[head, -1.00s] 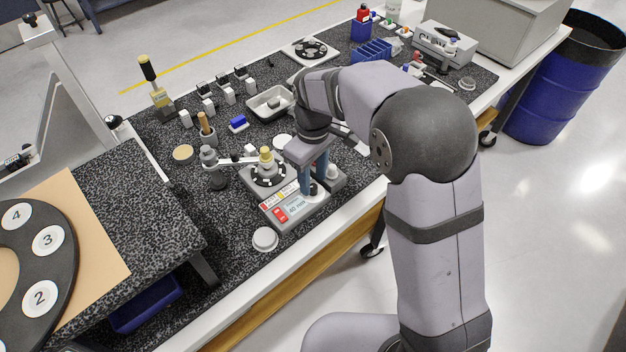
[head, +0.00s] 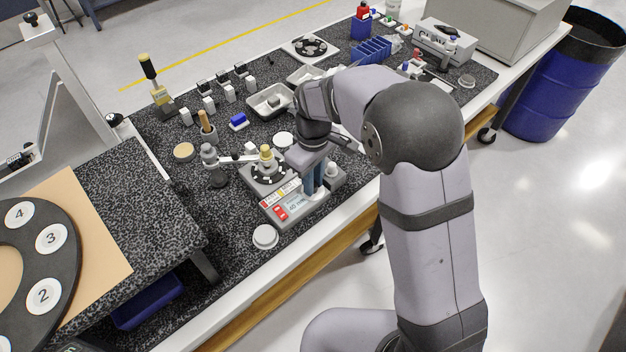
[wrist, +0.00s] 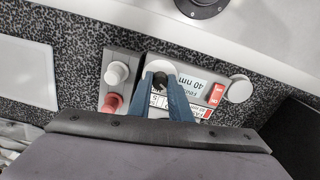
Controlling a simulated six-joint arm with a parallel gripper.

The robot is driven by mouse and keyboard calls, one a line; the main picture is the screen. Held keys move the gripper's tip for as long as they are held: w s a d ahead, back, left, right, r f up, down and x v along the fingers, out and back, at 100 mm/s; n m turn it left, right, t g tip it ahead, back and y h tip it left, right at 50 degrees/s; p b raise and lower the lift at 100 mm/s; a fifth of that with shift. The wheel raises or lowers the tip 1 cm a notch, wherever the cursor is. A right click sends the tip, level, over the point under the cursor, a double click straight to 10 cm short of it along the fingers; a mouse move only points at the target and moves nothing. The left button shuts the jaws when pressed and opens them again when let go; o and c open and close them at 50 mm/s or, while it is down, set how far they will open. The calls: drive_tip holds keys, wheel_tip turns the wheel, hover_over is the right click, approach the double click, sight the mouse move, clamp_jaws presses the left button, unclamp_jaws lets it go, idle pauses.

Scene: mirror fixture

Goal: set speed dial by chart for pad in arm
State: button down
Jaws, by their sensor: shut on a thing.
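The polishing unit (head: 266,217) stands at the bench's front edge, with a lit display (head: 294,207) and a red-and-white chart label (head: 281,194). In the wrist view the display (wrist: 194,82) reads "40 nm", upside down. My gripper (wrist: 160,88) is shut on a small black dial knob (wrist: 160,77) over a pale round dial face (wrist: 158,66); the fingers hide part of its scale. In the head view my gripper (head: 313,190) points down onto the unit's right part. A swing arm (head: 235,160) reaches over a dark platen (head: 258,176), with a yellowish pad holder (head: 266,155) at its end.
A white knob (wrist: 117,73) and a red knob (wrist: 112,102) sit close beside my fingers. A round white lid (head: 265,237) lies by the unit's near left corner. A metal tray (head: 270,101) and several small bottles stand behind.

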drive_tip(key=shift+m, duration=0.3)
drive_tip(key=m, duration=0.5)
drive_tip(key=shift+r+p, duration=0.1)
drive_tip(key=shift+p, duration=0.25)
drive_tip(key=m, duration=0.6)
drive_tip(key=shift+w, duration=0.1)
drive_tip(key=c, duration=1.6)
unclamp_jaws()
